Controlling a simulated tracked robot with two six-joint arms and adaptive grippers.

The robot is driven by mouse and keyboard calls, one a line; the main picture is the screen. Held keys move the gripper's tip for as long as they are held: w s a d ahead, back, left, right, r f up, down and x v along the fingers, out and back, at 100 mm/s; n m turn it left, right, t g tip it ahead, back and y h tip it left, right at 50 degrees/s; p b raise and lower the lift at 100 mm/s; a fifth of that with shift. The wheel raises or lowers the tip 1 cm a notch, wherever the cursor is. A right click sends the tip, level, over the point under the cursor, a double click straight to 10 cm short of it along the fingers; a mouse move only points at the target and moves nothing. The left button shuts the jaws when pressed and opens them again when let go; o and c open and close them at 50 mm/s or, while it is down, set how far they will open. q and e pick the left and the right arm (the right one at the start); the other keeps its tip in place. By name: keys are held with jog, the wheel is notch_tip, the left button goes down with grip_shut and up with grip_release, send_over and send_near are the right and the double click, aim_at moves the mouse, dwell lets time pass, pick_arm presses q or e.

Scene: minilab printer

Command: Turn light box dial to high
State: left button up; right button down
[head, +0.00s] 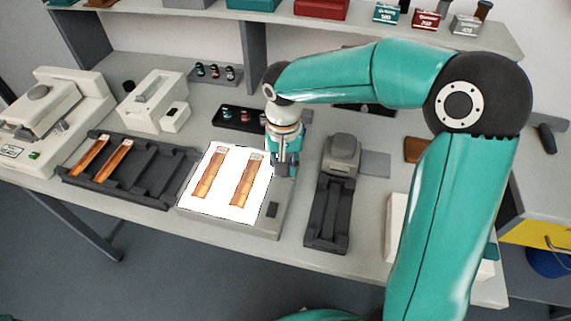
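The light box (221,210) stands at the middle front of the bench, its white top lit. Two orange film strips, a left one (208,178) and a right one (245,182), lie on it. A small dark control (273,209) shows on its right-hand border. I cannot make out a dial or its setting; my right gripper may cover it. My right gripper (284,170) points down over the back right corner of the light box. Whether it touches anything, or how far its fingers are apart, cannot be told. My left gripper is out of view.
A dark rack (150,165) with film strips stands left of the light box. A dark device (333,190) stands close on its right. A black tray (228,114) with small items lies behind. White machines (160,98) fill the left; shelves with boxes (320,8) are above.

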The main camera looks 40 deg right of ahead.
jog(key=c, duration=1)
grip_release()
jog(key=shift+w+r, duration=0.1)
jog(key=shift+w, duration=0.1)
jog(key=shift+c, duration=0.2)
jog(key=shift+o, duration=0.3)
jog(key=shift+s, duration=0.1)
notch_tip(320, 180, up, 12)
